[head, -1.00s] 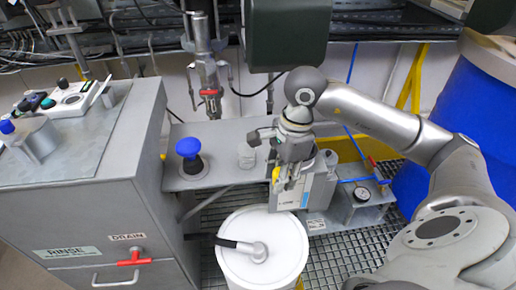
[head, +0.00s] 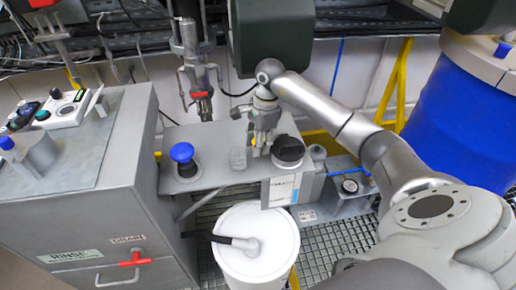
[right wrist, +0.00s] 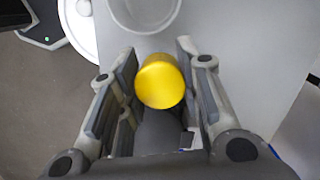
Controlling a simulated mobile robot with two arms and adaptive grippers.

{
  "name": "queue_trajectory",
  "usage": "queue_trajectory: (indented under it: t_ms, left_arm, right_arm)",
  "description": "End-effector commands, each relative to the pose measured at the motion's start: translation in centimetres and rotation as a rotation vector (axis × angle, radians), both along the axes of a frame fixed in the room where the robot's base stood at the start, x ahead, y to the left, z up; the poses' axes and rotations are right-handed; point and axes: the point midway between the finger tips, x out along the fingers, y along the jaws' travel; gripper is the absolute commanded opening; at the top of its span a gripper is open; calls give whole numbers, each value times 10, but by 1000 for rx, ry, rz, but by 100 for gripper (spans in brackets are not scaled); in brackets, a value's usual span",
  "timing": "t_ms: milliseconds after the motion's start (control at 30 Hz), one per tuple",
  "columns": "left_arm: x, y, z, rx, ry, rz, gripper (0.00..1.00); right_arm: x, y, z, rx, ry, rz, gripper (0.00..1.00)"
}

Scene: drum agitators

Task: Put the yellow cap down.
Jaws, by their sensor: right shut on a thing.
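My right gripper (head: 262,143) is over the grey metal shelf, just right of a clear beaker and left of a canister with a black lid. In the right wrist view, the round yellow cap (right wrist: 160,84) sits between the fingers of my right gripper (right wrist: 158,88), which is shut on it. In the head view the cap is mostly hidden by the fingers. I cannot tell whether the cap touches the shelf (head: 215,140). My left gripper is not in view.
The clear beaker (head: 238,158) stands close by the right gripper. The canister's black lid (head: 288,149) is just right. A blue knob (head: 182,153) stands on the shelf's left part. A white drum (head: 256,240) stands in front, below. Shelf surface shows between knob and beaker.

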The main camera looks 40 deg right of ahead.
Motion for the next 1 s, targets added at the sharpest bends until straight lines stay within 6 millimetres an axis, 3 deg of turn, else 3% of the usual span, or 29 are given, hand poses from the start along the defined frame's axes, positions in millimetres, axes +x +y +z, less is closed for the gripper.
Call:
queue_trajectory:
  t_ms: [300, 1000]
  left_arm:
    - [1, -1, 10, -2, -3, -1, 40]
    - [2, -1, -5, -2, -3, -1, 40]
  right_arm:
    - [-1, 0, -34, 0, 2, -2, 4]
    - [-2, 1, -52, 0, 4, 0, 4]
